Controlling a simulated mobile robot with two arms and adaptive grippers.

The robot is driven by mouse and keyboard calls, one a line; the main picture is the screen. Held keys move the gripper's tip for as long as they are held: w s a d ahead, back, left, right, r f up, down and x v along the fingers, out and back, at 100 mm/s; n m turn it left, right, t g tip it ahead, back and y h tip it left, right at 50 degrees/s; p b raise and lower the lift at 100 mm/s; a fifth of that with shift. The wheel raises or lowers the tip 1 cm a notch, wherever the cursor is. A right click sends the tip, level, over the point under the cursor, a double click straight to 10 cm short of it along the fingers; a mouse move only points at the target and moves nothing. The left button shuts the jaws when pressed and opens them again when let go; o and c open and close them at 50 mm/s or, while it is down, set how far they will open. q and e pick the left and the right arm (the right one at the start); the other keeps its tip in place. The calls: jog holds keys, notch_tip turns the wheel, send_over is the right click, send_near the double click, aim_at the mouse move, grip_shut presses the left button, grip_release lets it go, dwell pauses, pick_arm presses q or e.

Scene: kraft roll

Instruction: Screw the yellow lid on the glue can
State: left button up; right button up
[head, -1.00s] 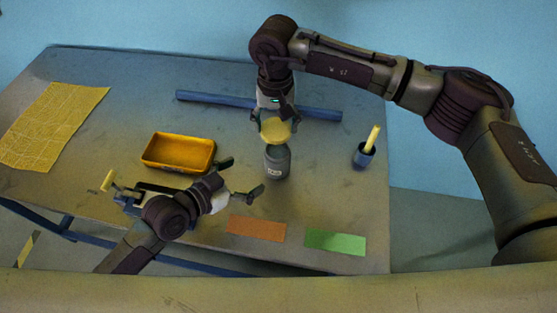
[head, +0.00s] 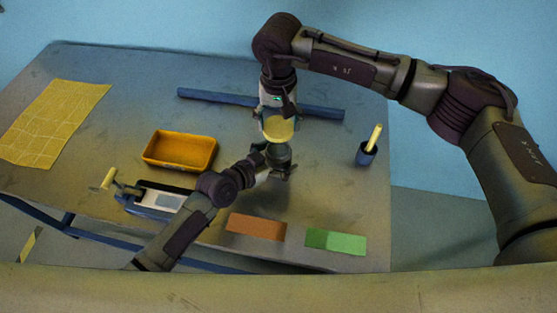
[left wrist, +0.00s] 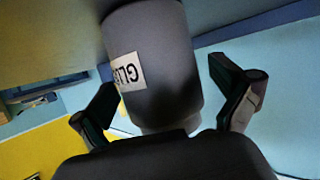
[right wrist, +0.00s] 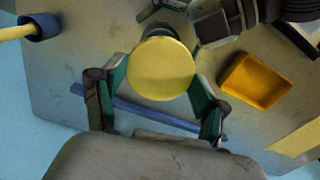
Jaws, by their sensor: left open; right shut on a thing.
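The yellow lid (head: 279,129) is held by my right gripper (head: 278,118), which is shut on it above the glue can. In the right wrist view the lid (right wrist: 161,69) sits between the green-padded fingertips and covers most of the can. The dark grey glue can (head: 279,156) stands upright on the table. Whether lid and can touch I cannot tell. My left gripper (head: 278,168) is open, low beside the can. In the left wrist view the can (left wrist: 155,65), with a white GLUE label, is between the open fingers.
An orange tray (head: 180,165) lies left of the can. A blue bar (head: 230,101) lies behind it. A blue cup with a yellow stick (head: 366,154) stands right. Brown (head: 256,226) and green (head: 345,243) patches lie in front. A yellow gridded sheet (head: 55,120) is far left.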

pick_arm(q)
jog(key=c, duration=1.7)
pick_arm(e)
send_over(278, 150)
jog(key=shift+f, duration=2.45)
jog(key=shift+f, duration=0.9)
jog(key=shift+f, duration=0.55)
